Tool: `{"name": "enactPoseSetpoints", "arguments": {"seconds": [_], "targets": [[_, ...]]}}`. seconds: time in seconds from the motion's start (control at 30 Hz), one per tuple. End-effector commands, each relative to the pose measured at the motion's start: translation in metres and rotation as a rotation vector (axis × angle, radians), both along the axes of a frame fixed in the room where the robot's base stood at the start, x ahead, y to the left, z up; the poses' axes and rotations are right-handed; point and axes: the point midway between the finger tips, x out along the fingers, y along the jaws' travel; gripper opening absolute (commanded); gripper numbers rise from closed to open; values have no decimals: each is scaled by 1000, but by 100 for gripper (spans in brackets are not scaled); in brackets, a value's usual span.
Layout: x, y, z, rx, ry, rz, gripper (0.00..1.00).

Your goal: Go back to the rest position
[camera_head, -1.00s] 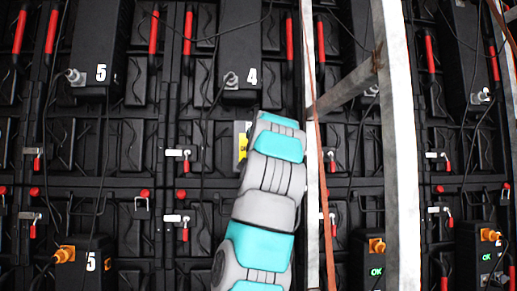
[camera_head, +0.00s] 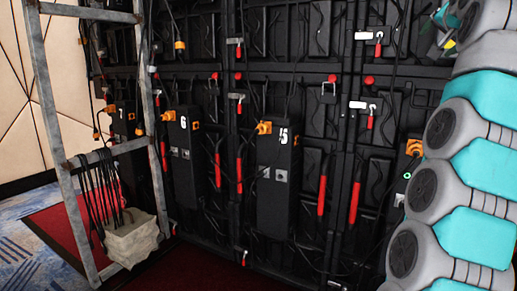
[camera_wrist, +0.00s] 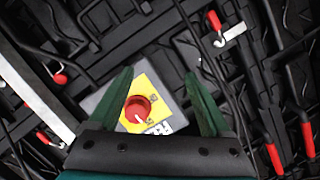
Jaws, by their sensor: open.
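My gripper (camera_wrist: 159,71) is open in the wrist view, with its two dark green fingers apart. Between and beyond them is a red rotary knob (camera_wrist: 138,109) on a yellow plate (camera_wrist: 158,88), fixed to a grey box. Nothing is held; whether a finger touches the box I cannot tell. In the head view my grey and turquoise arm runs up the right side, and its far end near the top right is partly cut off and hard to make out.
The black back of the video wall fills the head view, with numbered boxes 5 (camera_head: 279,180) and 6 (camera_head: 184,155), cables and red handles (camera_head: 323,186). A metal frame (camera_head: 60,140) with a pale weight bag (camera_head: 132,240) stands at left. Red carpet lies below.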

Motion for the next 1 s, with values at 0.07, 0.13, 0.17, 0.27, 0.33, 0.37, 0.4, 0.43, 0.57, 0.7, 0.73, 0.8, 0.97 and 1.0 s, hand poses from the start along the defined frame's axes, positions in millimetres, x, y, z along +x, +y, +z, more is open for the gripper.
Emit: {"name": "enactPoseSetpoints", "arguments": {"seconds": [0.07, 0.13, 0.17, 0.27, 0.33, 0.37, 0.4, 0.43, 0.57, 0.7, 0.73, 0.8, 0.97, 1.0], "targets": [[10, 20, -13, -7, 72, 57, 82], [16, 39, -26, -16, 131, 104, 82], [19, 47, -34, -20, 160, 126, 82], [22, 76, -55, -38, 245, 195, 82], [23, 96, -74, -49, 308, 243, 82], [21, 104, -81, -56, 331, 262, 82], [19, 116, -91, -63, 366, 289, 82], [17, 124, -99, -69, 391, 308, 82], [4, 160, -137, -96, 505, 392, 82], [-20, 194, -179, -124, 628, 475, 82], [-27, 201, -189, -130, 655, 493, 82], [-42, 217, -213, -142, 718, 532, 82], [-87, 247, -265, -171, 860, 616, 82], [-100, 253, -277, -178, 892, 635, 82]]}}
